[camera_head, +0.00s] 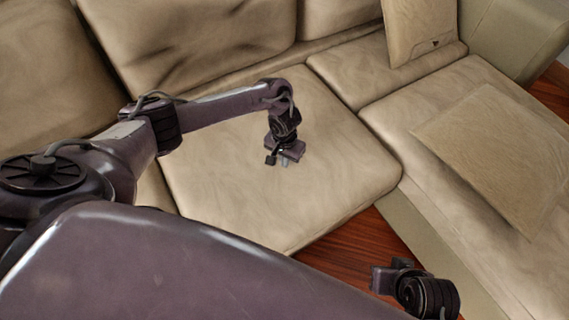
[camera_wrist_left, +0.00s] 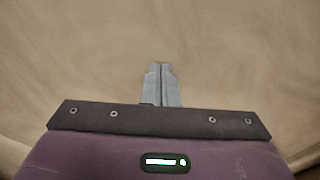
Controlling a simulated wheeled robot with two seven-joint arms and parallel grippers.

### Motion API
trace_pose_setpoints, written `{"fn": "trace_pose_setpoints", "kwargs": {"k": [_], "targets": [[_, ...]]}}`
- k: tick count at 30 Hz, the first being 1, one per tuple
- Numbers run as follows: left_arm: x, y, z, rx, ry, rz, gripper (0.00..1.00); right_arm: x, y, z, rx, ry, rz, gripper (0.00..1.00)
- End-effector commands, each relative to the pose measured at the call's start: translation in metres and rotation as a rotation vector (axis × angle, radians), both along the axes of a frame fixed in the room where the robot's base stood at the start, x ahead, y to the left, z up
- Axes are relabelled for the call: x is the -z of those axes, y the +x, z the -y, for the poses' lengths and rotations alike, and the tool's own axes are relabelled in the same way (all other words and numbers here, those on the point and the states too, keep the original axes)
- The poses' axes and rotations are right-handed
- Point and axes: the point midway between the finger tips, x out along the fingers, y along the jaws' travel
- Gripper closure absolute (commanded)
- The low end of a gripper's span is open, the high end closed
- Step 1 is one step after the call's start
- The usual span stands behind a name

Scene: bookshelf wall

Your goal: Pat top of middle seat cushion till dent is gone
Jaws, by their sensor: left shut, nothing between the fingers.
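The middle seat cushion (camera_head: 330,195) is a tan, wrinkled leather cushion in the centre of the head view. My left gripper (camera_head: 287,161) points down over the middle of its top, with its fingers shut and nothing between them. The fingertips are at or very near the surface; I cannot tell if they touch. In the left wrist view the closed grey fingers (camera_wrist_left: 161,85) show against the tan leather (camera_wrist_left: 230,50). No clear dent shows on the cushion; the spot under the gripper is hidden. The end of my right arm (camera_head: 415,288) is at the bottom right, its fingers not visible.
Back cushions (camera_head: 200,40) rise behind the seat. A loose pillow (camera_head: 490,150) lies on the right seat section, and another pillow (camera_head: 420,30) leans at the back corner. Wooden floor (camera_head: 350,245) shows in front of the cushion. My left arm covers the left side.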

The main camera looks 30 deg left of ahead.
Motion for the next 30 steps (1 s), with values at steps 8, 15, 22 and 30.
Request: {"fn": "trace_pose_setpoints", "kwargs": {"k": [8, 15, 22, 30], "targets": [[-0.006, 0.0, 0.0, -0.001, 0.001, 0.001, 1.0, -0.007, 0.0, 0.0, 0.0, 0.0, 0.0, 1.0], [-0.032, 0.0, 0.0, 0.0, 0.001, 0.0, 1.0, -0.036, 0.0, 0.0, 0.0, 0.0, 0.0, 1.0], [-0.03, 0.0, -0.001, 0.0, 0.001, 0.0, 1.0, -0.035, 0.0, 0.0, 0.0, 0.0, 0.0, 1.0], [-0.051, 0.001, 0.0, -0.001, -0.001, 0.002, 1.0, -0.043, 0.0, 0.0, 0.0, 0.0, 0.0, 1.0]]}}
